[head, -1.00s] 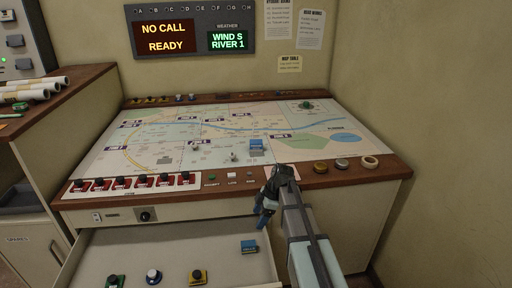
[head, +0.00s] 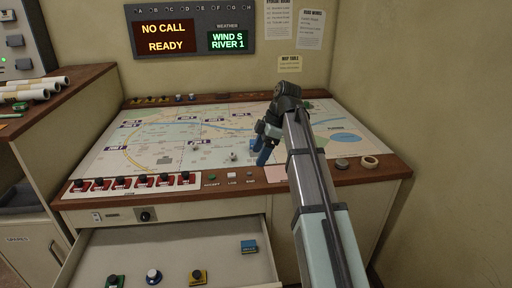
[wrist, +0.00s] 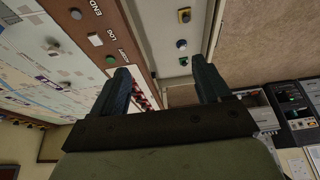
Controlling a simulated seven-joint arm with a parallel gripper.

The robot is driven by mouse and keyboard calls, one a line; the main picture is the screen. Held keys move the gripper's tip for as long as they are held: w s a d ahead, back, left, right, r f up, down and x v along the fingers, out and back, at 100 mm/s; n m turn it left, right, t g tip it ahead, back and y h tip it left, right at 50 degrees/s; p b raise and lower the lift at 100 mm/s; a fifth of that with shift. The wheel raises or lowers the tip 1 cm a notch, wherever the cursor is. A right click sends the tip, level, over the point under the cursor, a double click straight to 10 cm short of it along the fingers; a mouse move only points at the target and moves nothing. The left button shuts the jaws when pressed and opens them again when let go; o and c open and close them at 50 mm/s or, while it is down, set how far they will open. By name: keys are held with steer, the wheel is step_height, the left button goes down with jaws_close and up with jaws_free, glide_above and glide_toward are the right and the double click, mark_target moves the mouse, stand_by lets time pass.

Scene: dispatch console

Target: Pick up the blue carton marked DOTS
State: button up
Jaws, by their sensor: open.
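A small blue carton (head: 249,246) lies in the open drawer, near its right side; its lettering is too small to read. Another blue box stood on the map table earlier; my arm now covers most or all of that spot, so I cannot make it out. My gripper (head: 262,155) is over the map table, right of its middle, above and behind the drawer carton. In the wrist view my gripper (wrist: 163,88) has its two fingers wide apart with nothing between them. No blue carton is clear in the wrist view.
The open drawer (head: 130,247) also holds a green, a blue-and-white and a yellow knob-like piece. Red switches (head: 132,183) line the table's front edge. A roll of tape (head: 370,162) lies at the right edge. The wall stands close on the right.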

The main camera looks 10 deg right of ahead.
steer(key=w+d+m+h, duration=0.1)
steer(key=w+d, duration=0.2)
steer(key=w, duration=1.6)
steer(key=w+d+h, duration=0.2)
steer(key=w+d, duration=0.1)
steer(key=w, duration=1.5)
steer(key=f, duration=0.6)
steer(key=a+f, duration=0.1)
steer(key=f, duration=0.5)
steer(key=a+f, duration=0.1)
steer(key=f, duration=0.5)
steer(key=shift+s+a, duration=0.1)
steer(key=shift+s, duration=0.1)
steer(key=c, duration=1)
